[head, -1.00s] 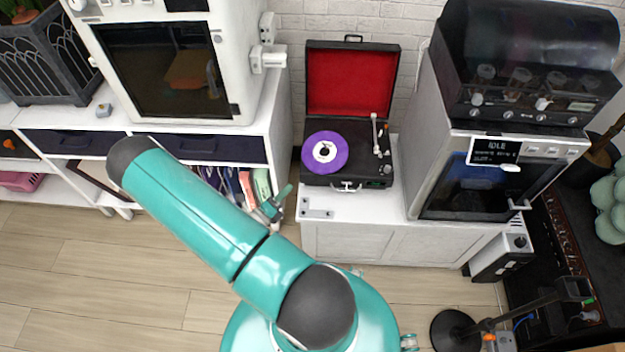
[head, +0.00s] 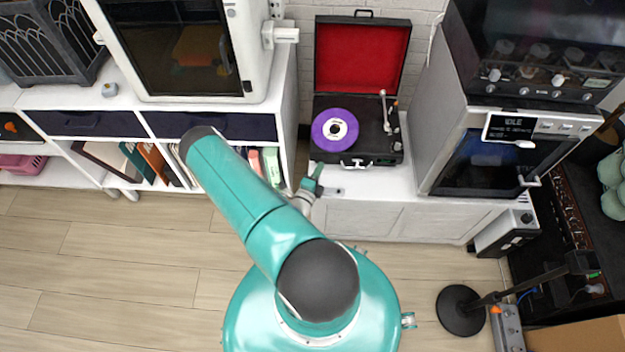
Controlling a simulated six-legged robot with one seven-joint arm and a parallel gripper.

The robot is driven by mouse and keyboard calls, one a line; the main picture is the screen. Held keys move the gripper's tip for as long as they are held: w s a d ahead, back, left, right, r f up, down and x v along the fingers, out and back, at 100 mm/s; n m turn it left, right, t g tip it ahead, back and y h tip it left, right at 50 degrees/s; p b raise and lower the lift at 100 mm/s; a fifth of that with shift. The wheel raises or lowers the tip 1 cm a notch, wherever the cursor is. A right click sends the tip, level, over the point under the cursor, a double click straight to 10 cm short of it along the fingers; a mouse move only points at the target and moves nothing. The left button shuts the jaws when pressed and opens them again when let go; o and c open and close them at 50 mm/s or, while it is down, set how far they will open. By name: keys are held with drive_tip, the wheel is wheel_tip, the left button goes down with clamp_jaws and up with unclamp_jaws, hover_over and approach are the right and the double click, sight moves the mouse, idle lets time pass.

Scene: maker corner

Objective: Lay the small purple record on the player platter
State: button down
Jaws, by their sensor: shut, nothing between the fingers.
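The small purple record (head: 334,137) with a white label lies on the left part of the deck of the open record player (head: 352,159), where the platter is. It appears flat and hides the platter beneath it. The player has a black deck and a raised lid (head: 361,55) lined in red. Its pale tonearm (head: 386,112) stands to the right of the record, apart from it. My gripper (head: 314,178) is shut and empty, just in front of the player's front left corner and clear of the record. My forearm partly hides the gripper's wrist.
The player stands on a white cabinet (head: 400,182). A grey machine with a dark window (head: 485,160) is close on the right. A white enclosed machine (head: 265,85) is on the left. Shelves with books (head: 150,160) sit below it. The wood floor (head: 110,270) at left is clear.

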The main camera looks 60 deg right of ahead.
sight(328, 150)
drive_tip(key=d, duration=0.5)
drive_tip(key=shift+w+d, duration=0.4)
drive_tip(key=shift+d+f, duration=0.1)
drive_tip(key=shift+d, duration=0.5)
drive_tip(key=shift+w+d, duration=0.1)
drive_tip(key=shift+d, duration=0.45)
drive_tip(key=shift+a, duration=0.15)
